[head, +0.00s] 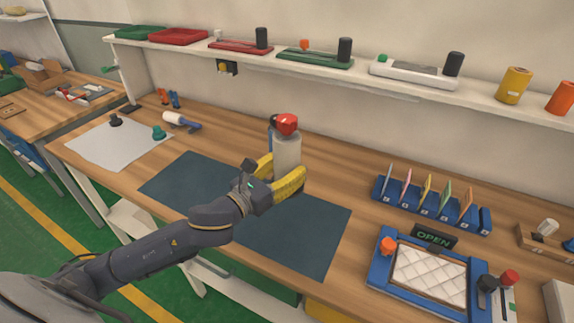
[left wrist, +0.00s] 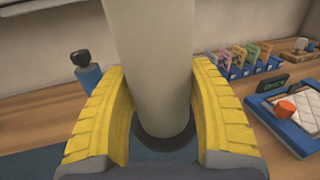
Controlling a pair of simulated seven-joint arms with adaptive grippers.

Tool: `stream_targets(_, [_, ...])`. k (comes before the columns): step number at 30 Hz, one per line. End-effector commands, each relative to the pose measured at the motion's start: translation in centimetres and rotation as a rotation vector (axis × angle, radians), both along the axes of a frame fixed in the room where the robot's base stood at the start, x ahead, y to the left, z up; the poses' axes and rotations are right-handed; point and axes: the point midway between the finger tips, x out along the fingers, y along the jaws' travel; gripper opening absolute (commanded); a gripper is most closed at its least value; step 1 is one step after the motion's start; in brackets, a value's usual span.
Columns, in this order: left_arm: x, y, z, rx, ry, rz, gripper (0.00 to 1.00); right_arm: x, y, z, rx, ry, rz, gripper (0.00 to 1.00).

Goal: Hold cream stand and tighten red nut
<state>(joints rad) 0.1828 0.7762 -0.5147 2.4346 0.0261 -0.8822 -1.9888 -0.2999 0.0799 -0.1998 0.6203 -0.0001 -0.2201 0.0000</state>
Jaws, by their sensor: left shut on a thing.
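The cream stand (head: 287,154) stands upright at the back edge of the dark mat, with the red nut (head: 287,123) on its top. My left gripper (head: 281,178) has its yellow fingers around the stand's lower part and is shut on it. In the left wrist view the cream stand (left wrist: 150,70) rises between the two yellow fingers (left wrist: 155,115), its foot on a dark round base. The red nut is out of the left wrist view. My right gripper is in neither view.
A dark mat (head: 190,182) covers the middle of the wooden bench. To the right are a blue rack (head: 425,208) with coloured cards and a blue tray (head: 385,279) with a white quilted pad. An OPEN sign (head: 433,236) stands behind the tray. A shelf (head: 330,66) runs above.

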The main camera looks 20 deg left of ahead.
Motion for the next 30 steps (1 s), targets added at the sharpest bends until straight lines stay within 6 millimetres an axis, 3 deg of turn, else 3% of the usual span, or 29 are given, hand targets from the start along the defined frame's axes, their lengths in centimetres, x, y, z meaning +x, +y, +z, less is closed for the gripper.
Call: stream_targets(30, [0.0, 0.0, -2.0, -0.001, -0.005, 0.0, 0.08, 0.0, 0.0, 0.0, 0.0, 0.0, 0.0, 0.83])
